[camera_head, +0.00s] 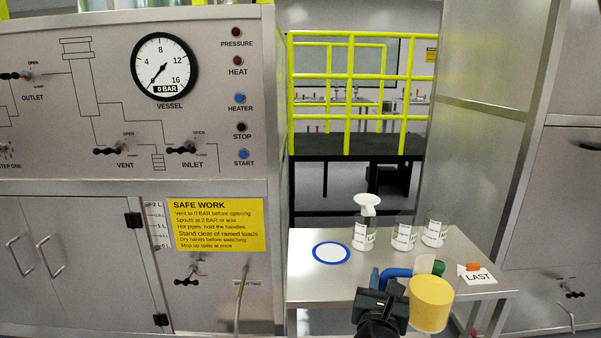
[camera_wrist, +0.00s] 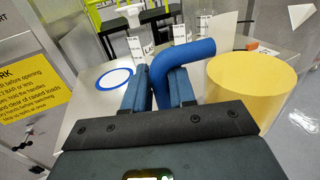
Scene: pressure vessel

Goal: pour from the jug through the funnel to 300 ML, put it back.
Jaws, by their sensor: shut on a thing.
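My gripper (camera_head: 381,283) is shut on the blue handle of the yellow jug (camera_head: 431,303). In the wrist view, the gripper (camera_wrist: 158,92) has its fingers on either side of the handle, and the jug (camera_wrist: 252,92) stands to the right, looking upright. I cannot tell whether the jug touches the table. A white funnel (camera_head: 367,203) sits in the neck of a clear labelled bottle (camera_head: 364,236), beyond the jug and to its left. The funnel also shows at the top of the wrist view (camera_wrist: 132,15). The bottle's marks are too small to read.
Two clear labelled containers (camera_head: 404,236) (camera_head: 435,231) stand right of the funnel bottle. A blue-ringed white disc (camera_head: 332,253) lies at the left of the table (camera_head: 310,284). A card reading LAST (camera_head: 479,279) with an orange piece lies right. A green thing is partly hidden behind the jug.

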